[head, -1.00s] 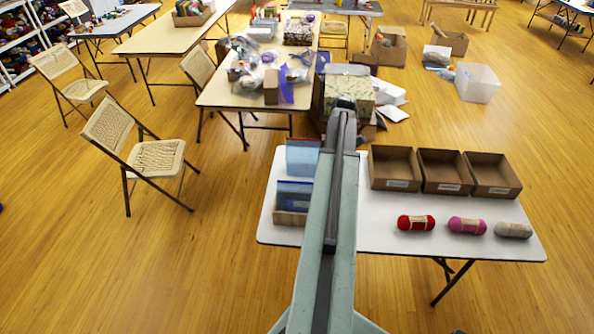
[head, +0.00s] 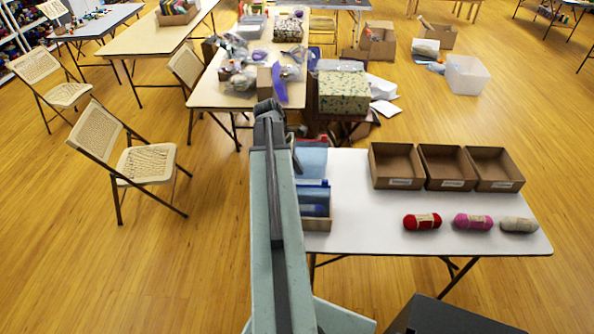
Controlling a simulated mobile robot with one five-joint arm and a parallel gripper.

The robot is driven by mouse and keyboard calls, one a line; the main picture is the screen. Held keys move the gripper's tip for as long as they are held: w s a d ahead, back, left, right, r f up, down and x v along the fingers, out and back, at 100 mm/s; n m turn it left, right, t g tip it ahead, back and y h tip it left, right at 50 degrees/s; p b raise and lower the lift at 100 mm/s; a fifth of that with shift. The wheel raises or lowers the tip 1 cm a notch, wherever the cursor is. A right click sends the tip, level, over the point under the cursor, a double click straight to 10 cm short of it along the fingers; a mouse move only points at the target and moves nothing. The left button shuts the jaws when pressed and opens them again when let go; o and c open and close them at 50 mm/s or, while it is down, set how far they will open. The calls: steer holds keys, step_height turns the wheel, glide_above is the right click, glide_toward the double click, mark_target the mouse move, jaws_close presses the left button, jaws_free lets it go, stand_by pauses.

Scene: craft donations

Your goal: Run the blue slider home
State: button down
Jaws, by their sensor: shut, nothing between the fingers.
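A clear bluish pouch (head: 314,201) with a bright blue strip (head: 313,183) along its top stands in a low cardboard holder (head: 318,225) at the left end of the white table (head: 380,225). The slider itself is too small to make out for certain. A second light blue piece (head: 312,158) stands behind the pouch. My arm covers the left part of all these. My gripper (head: 296,158) is a dark shape at the arm's far end, partly hidden by the arm, beside the light blue piece. It is shut and empty, and appears apart from the pouch.
Three open cardboard boxes (head: 447,167) stand along the back right of the table. Red (head: 422,221), pink (head: 473,221) and grey (head: 519,225) yarn skeins lie in front. A folding chair (head: 140,165) stands to the left. The table's middle is clear.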

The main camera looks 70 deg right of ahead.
mark_target(323, 181)
steer(key=s+d+f+b, duration=0.2)
steer(key=s+f+b, duration=0.1)
steer(key=s+f, duration=0.1)
steer(key=shift+s+d+f, duration=0.15)
steer(key=shift+s+f, duration=0.25)
steer(key=shift+s, duration=0.45)
steer(key=shift+s+d, duration=0.2)
steer(key=shift+s, duration=0.3)
steer(key=shift+s+d, duration=0.15)
steer(key=shift+s, duration=0.35)
steer(key=shift+w, duration=0.1)
